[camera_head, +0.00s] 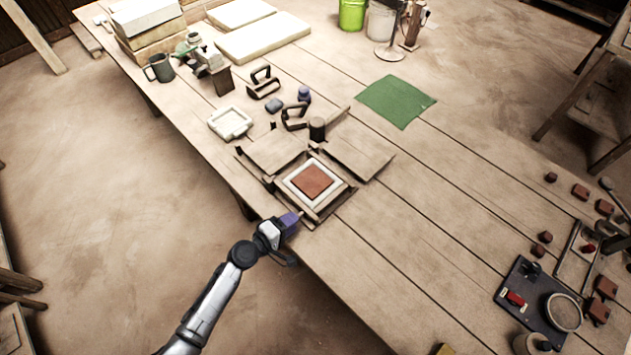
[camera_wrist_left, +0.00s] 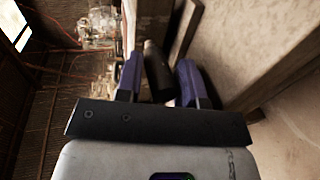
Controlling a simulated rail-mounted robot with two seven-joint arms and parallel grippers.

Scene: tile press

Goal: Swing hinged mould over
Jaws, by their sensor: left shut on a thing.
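The hinged wooden mould lies open on the table, with a square frame (camera_head: 337,196) around a white-bordered red-brown tile (camera_head: 312,181). Flat wooden panels lie behind it, one at the back left (camera_head: 276,150) and one at the back right (camera_head: 358,150). My left gripper (camera_head: 291,219) is at the frame's near-left corner, by the table edge. In the left wrist view its purple fingers (camera_wrist_left: 158,82) are shut on a dark rounded handle (camera_wrist_left: 155,62). How the handle joins the mould is hidden. My right gripper is not in view.
Dark-handled tools (camera_head: 295,115), a white tray (camera_head: 230,123) and a mug (camera_head: 159,68) stand behind the mould. A green cloth (camera_head: 396,101) lies at the back. A black board (camera_head: 540,300) and several red-brown blocks are at the right. The table between is clear.

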